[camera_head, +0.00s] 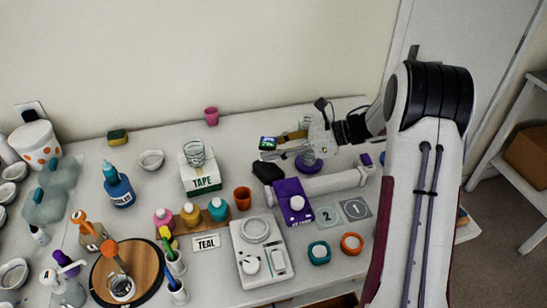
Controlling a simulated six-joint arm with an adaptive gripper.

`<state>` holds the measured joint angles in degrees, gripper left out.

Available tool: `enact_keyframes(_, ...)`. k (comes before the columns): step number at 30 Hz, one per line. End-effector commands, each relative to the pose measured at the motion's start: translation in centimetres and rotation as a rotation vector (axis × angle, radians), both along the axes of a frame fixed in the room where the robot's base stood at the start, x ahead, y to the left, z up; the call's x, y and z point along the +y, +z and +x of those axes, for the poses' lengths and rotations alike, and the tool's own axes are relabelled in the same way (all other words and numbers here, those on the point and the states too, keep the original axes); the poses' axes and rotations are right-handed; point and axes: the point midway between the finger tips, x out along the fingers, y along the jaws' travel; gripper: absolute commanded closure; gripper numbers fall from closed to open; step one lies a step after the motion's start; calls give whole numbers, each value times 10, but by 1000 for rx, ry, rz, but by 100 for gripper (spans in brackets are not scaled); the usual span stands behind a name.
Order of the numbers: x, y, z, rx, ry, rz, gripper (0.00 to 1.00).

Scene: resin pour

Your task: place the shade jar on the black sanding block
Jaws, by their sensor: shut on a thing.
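My gripper (276,148) reaches in from the right, over the back right of the table. It is shut on a small dark object with green and white on it (268,143), which looks like the shade jar. The jar is at the fingertips and appears to be above the tabletop; its lower part is partly hidden by a finger. A black lump (267,172), probably the black sanding block, lies below the jar in the picture, at the left end of a white roll. The jar and the block look apart.
Near the block are a purple box (294,202), the white roll (336,182), a purple-based item (308,163) and an orange cup (242,198). A white scale (248,276) is in front. Free table lies behind the TAPE box.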

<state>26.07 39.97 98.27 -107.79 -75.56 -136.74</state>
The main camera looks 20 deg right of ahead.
Motion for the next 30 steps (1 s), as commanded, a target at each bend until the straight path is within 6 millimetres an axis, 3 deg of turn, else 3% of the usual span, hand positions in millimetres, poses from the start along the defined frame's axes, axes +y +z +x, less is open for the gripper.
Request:
enact_keyframes(10, 0, -32, 0, 3, 0, 2, 93)
enact_keyframes(26, 0, -38, 0, 1, 0, 0, 93)
enact_keyframes(27, 0, -38, 0, 0, 0, 0, 65)
enact_keyframes(28, 0, -38, 0, 0, 0, 0, 57)
enact_keyframes(30, 0, -38, 0, 0, 0, 0, 53)
